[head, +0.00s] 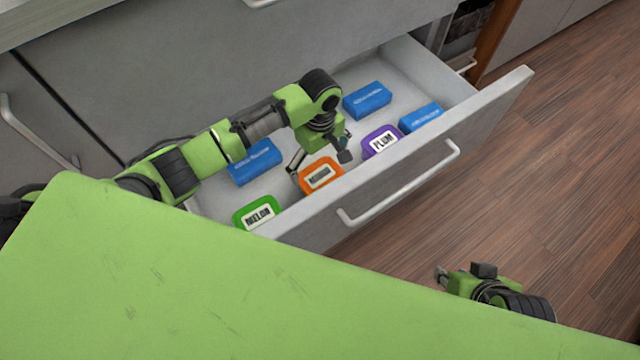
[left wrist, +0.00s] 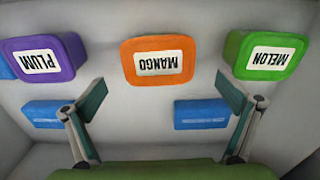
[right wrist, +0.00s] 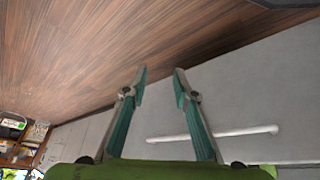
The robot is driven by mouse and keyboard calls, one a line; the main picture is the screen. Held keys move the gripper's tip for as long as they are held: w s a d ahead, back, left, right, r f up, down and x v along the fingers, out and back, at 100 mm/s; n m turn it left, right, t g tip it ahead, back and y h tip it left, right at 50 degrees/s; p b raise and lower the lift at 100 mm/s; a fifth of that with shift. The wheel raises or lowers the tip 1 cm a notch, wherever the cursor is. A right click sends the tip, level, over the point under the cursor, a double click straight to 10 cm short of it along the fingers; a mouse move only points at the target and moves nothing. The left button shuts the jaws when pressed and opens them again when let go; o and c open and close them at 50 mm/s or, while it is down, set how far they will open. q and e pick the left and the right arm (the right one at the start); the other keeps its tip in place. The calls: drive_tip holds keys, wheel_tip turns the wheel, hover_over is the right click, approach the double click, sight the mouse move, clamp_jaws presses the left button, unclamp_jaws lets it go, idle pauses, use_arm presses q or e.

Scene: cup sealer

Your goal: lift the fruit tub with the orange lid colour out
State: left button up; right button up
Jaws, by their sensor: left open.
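The tub with the orange lid, labelled MANGO (left wrist: 160,60), stands in the open drawer, between the purple PLUM tub (left wrist: 42,57) and the green MELON tub (left wrist: 268,56). In the head view the orange tub (head: 320,175) is close to the drawer's front panel. My left gripper (head: 321,158) is open and empty above the drawer, beside and over the orange tub. In the left wrist view its fingers (left wrist: 162,93) are spread wide, with the orange tub ahead between them. My right gripper (right wrist: 159,72) is empty with its fingertips apart, outside the drawer over the floor.
Several blue boxes (head: 367,100) lie in the drawer, one (head: 255,162) behind the orange tub. The drawer front (head: 400,180) with its bar handle rises close by the tubs. A green surface (head: 180,270) fills the lower left. Wood floor (head: 560,180) is clear at right.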

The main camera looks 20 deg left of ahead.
sight(320, 175)
use_arm(q)
wheel_tip(320, 175, down, 2)
drive_tip(key=shift+f+b, duration=0.2)
drive_tip(key=shift+b, duration=0.25)
wheel_tip(320, 175, down, 2)
drive_tip(key=shift+w+f+b, duration=0.1)
drive_tip(key=shift+w+b, duration=0.05)
drive_tip(key=shift+b, duration=0.5)
wheel_tip(320, 175, down, 2)
drive_tip(key=shift+f+b, duration=0.25)
drive_tip(key=shift+b, duration=0.45)
drive_tip(key=shift+f, duration=0.1)
drive_tip(key=c, duration=1.3)
use_arm(e)
drive_tip(key=w+a+r+t+y, duration=0.1)
drive_tip(key=w+a+r+t, duration=0.2)
drive_tip(key=w+r+t, duration=0.2)
drive_tip(key=w+a+r+t+y, duration=0.2)
drive_tip(key=w+r+t, duration=0.3)
drive_tip(key=w+r, duration=0.4)
drive_tip(key=shift+w+a+r+n, duration=0.15)
drive_tip(key=shift+w+a+n, duration=0.2)
drive_tip(key=shift+w, duration=0.25)
